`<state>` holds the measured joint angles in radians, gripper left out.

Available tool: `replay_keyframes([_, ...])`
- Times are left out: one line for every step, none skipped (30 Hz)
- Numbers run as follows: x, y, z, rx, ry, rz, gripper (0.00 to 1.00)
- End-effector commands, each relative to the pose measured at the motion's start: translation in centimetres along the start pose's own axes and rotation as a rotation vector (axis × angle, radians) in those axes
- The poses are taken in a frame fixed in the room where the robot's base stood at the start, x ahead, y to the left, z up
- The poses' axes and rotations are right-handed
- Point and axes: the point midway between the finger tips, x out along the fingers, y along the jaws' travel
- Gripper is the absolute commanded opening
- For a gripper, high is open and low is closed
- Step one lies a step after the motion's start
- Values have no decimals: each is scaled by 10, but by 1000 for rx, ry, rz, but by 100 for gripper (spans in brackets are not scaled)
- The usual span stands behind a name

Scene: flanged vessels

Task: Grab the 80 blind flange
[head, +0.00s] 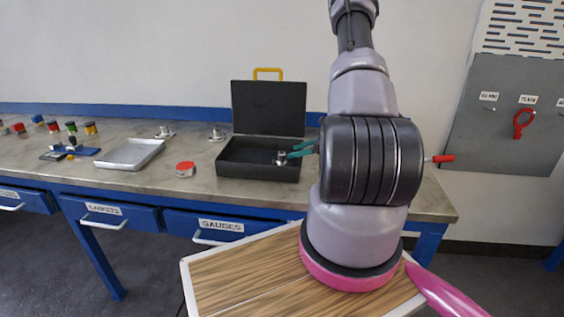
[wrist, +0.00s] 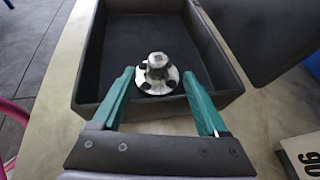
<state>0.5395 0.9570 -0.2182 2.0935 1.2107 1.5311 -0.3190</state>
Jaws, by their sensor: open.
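A grey metal flange (head: 281,158) with a raised centre stub sits inside the open black case (head: 233,170). In the wrist view the flange (wrist: 157,86) shows dark bolt holes around its disc; no size marking is legible on it. My gripper (head: 292,152) is open, its green fingers reaching into the case from the right in the head view. In the wrist view my gripper (wrist: 158,74) has one fingertip on each side of the flange, with the stub between them. I cannot tell whether either finger touches it.
The case's raised lid (head: 268,108) stands behind it. Two more metal pieces (head: 165,131) (head: 216,134) lie at the bench's back. A red-topped round item (head: 185,169) and a metal tray (head: 131,154) are left of the case. A white number plate (wrist: 301,157) is right of my gripper.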

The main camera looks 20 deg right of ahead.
Motion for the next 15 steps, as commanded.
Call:
replay_keyframes([5,0,0,0,0,2,76])
replay_keyframes([8,0,0,0,0,2,76])
replay_keyframes([10,0,0,0,0,2,76])
replay_keyframes([12,1,0,0,0,2,76])
replay_keyframes([14,1,1,0,0,2,76])
replay_keyframes([18,1,2,0,0,2,76])
replay_keyframes([21,2,3,-1,0,3,76])
replay_keyframes([26,2,4,-1,0,4,76])
replay_keyframes([32,3,5,-1,0,4,76])
replay_keyframes([37,3,6,-1,0,5,76])
replay_keyframes([42,3,8,-2,0,5,76])
replay_keyframes([48,3,8,-1,0,4,76])
replay_keyframes([51,3,8,-1,1,4,76])
replay_keyframes([55,3,8,-1,1,3,76])
replay_keyframes([58,3,7,-1,1,3,76])
